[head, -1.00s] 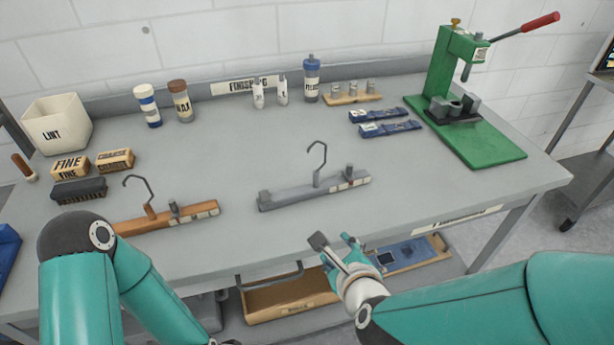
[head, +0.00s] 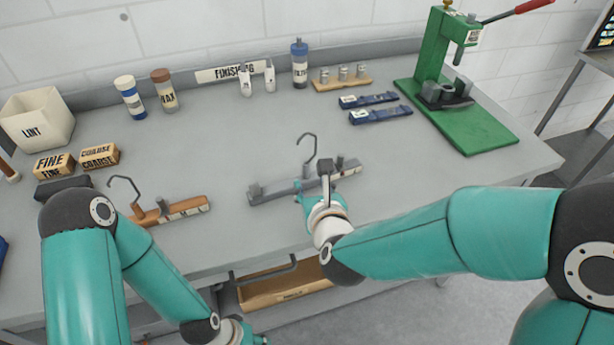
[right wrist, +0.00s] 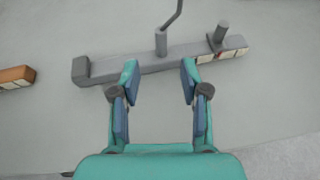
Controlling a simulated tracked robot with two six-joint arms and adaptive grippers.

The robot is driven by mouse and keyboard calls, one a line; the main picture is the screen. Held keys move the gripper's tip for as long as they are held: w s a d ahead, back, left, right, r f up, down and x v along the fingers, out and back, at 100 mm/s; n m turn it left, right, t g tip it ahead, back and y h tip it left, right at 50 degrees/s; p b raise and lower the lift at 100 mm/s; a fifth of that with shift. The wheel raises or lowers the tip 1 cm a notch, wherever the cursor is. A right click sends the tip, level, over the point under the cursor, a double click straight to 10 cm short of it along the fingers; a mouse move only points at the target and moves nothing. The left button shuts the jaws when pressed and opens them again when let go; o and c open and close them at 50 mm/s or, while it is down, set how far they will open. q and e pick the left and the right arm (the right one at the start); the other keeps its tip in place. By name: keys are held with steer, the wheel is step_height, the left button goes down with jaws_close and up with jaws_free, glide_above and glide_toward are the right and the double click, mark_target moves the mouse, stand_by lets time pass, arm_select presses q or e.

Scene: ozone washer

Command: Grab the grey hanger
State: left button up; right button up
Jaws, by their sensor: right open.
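The grey hanger (head: 275,190) lies on the grey table, its hook standing up, with pale label patches near its right end. In the right wrist view the hanger's bar (right wrist: 140,65) runs across the top, just beyond the fingertips. My right gripper (head: 316,190) is at the front side of the bar, right of its middle, and partly hides it. In the right wrist view this gripper (right wrist: 160,72) is open and empty, its fingers either side of the hook's base. My left gripper (head: 250,338) shows only partly at the bottom edge; its jaws cannot be made out.
An orange-brown hanger (head: 180,209) lies to the left, close to my left arm. A green press (head: 460,115) stands at the right. Blue packets (head: 378,112), bottles (head: 300,65), sanding blocks (head: 100,157) and a lint bin (head: 38,120) stand farther back.

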mark_target(307, 172)
steer(key=shift+w+f, duration=0.15)
steer(key=shift+w, duration=0.15)
steer(key=shift+w+a+p, duration=0.1)
steer(key=shift+w+p, duration=0.25)
steer(key=shift+w, duration=0.1)
steer(key=p+x, duration=0.1)
steer(key=x, duration=0.2)
steer(key=shift+w+p, duration=0.3)
steer(key=shift+p, duration=0.05)
steer(key=shift+w+f, duration=0.2)
steer(key=shift+w, duration=0.25)
jaws_close()
